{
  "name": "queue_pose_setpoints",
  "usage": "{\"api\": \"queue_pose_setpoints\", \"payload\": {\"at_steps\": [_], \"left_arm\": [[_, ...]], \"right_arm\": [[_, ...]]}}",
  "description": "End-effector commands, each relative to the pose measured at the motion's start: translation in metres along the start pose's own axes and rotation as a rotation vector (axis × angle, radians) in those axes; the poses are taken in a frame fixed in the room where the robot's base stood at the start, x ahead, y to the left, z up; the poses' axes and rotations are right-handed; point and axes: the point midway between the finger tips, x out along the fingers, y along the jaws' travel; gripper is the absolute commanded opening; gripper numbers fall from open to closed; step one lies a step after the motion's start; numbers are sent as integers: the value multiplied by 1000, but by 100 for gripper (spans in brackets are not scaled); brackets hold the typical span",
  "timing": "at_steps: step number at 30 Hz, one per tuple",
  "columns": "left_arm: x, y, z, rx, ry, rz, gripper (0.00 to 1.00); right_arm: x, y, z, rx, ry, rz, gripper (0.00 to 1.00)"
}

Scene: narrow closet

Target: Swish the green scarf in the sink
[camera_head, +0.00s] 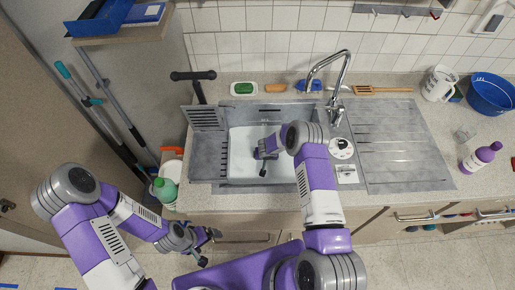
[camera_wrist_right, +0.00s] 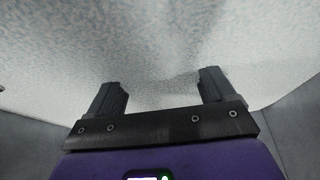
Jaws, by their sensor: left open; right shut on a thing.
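The sink (camera_head: 209,160) is a grey metal basin with a white inner bowl. My right arm reaches over its front edge, and my right gripper (camera_head: 264,160) is low inside the bowl. In the right wrist view its two fingers (camera_wrist_right: 157,92) stand apart before a pale speckled surface. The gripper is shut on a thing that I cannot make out. I see no green scarf in either view. My left gripper (camera_head: 211,248) is open and empty, in front of the counter and below its edge.
The tap (camera_head: 343,62) arches behind my right arm. A green sponge (camera_head: 244,88) and other washing-up things line the back of the counter. A green-topped bottle (camera_head: 165,189) stands at left. A purple bottle (camera_head: 480,157) and a blue tub (camera_head: 490,94) are at right. The drainboard (camera_head: 400,145) is clear.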

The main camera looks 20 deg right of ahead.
Motion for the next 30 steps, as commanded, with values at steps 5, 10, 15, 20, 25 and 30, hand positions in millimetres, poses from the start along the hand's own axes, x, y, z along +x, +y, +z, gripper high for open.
{"api": "queue_pose_setpoints", "payload": {"at_steps": [5, 10, 15, 20, 25, 30], "left_arm": [[0, 0, 0, 0, 0, 0, 93], [5, -2, 0, 0, 0, 0, 93], [11, -4, 0, 0, 0, 0, 93], [13, -5, 0, 0, 0, 0, 93], [10, -4, 0, 0, 0, 0, 93], [5, -2, 0, 0, 0, 0, 93]], "right_arm": [[-1, -28, 0, -4, 2, -3, 53], [0, -52, 2, -3, 2, -3, 53], [0, -74, 2, -3, 3, -3, 53], [-1, -83, 3, -1, 1, -2, 53], [-2, -72, 1, 0, 1, 1, 53], [-2, -48, 0, 0, 1, 0, 53]]}}
